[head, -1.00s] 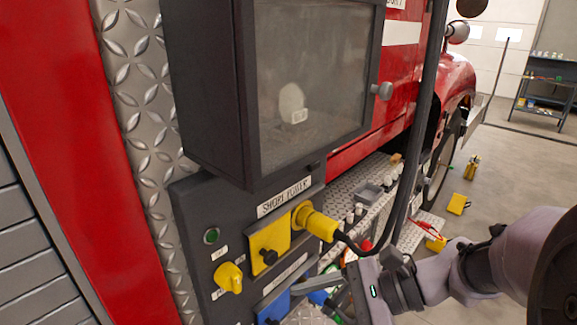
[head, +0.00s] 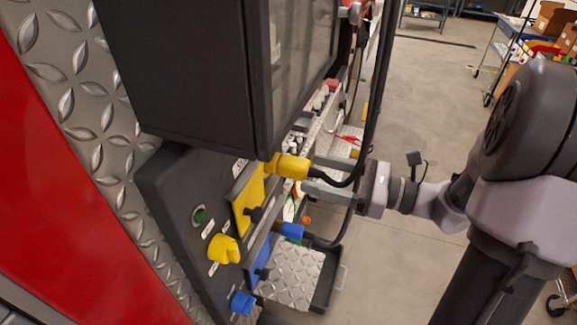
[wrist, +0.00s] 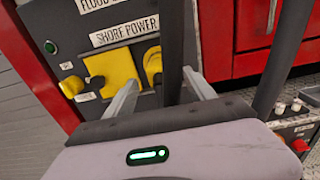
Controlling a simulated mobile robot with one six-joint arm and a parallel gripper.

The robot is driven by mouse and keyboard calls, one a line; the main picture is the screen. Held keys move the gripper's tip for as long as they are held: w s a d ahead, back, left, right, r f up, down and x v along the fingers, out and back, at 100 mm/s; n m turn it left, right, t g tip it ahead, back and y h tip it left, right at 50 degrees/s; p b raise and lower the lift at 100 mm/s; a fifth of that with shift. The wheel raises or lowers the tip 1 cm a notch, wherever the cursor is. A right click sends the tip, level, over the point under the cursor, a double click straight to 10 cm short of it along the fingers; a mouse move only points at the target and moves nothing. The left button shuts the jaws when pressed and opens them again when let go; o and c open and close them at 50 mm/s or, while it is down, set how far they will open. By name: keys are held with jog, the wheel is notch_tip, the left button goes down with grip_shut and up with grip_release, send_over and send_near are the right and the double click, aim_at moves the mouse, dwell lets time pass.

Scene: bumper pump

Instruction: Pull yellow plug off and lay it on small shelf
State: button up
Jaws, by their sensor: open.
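The yellow plug (head: 291,166) sits in its socket under the shore power label, with a black cable running from its outer end. It also shows in the wrist view (wrist: 153,63), partly hidden by the dark cable. My gripper (head: 309,174) is open, its fingers pointing at the plug from the right, one to each side of the cable end. I cannot tell whether a finger touches the plug. In the wrist view the fingers (wrist: 160,94) are apart, with the cable between them. A small tread-plate shelf (head: 292,278) lies below the panel and looks bare.
A yellow flap (head: 248,197), a yellow knob (head: 223,249) and a green button (head: 199,215) are on the panel. A blue plug (head: 291,230) with its own cable sits below the yellow one. A dark cabinet (head: 190,70) overhangs the panel. Open floor lies right.

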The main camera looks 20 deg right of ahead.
aim_at(286, 166)
jog(key=x, duration=0.7)
jog(key=shift+w+a+p, duration=0.2)
jog(key=shift+a+p, duration=0.15)
dwell(0.6)
grip_shut()
jog(key=shift+s+d, duration=0.1)
jog(key=shift+d, duration=0.05)
jog(key=shift+b+v, duration=0.35)
jog(key=shift+v, duration=2.45)
